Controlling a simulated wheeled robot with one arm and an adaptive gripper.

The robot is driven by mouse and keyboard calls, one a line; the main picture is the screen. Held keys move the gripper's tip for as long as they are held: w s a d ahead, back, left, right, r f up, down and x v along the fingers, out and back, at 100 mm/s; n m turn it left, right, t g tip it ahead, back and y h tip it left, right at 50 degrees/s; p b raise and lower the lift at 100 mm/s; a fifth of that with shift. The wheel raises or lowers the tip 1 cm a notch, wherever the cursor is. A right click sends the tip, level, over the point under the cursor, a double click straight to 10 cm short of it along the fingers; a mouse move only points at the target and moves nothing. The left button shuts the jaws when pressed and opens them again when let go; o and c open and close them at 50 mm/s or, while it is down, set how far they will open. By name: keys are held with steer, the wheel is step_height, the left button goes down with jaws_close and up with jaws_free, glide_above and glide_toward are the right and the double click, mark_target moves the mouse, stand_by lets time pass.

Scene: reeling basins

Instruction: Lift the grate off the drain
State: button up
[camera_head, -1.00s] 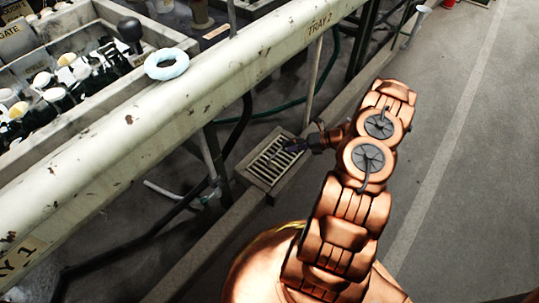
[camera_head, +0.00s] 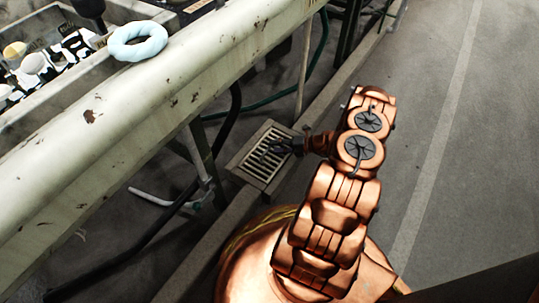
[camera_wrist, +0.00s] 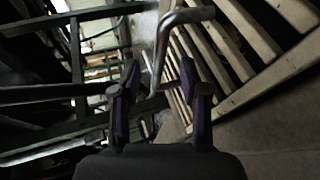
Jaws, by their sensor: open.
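The drain grate (camera_head: 258,172) is a pale slatted rectangle set in a floor curb beside the trough's legs. Its slats (camera_wrist: 245,28) fill the upper right of the wrist view. A bent grey metal bar (camera_wrist: 162,45) comes down between the fingertips in the picture. I cannot tell whether it belongs to the grate or whether the fingers touch it.
The long white trough edge (camera_head: 130,135) runs diagonally at the left, with a pale blue ring (camera_head: 138,42) on it. Dark legs and a white pipe (camera_head: 150,197) stand under it near the grate. The concrete floor (camera_head: 480,160) at the right is clear.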

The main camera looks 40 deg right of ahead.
mark_target(269, 147)
steer(key=shift+b+x, duration=0.6)
steer(key=shift+x, duration=1.15)
steer(key=shift+a+r, duration=0.1)
steer(key=shift+c, duration=0.2)
jaws_close()
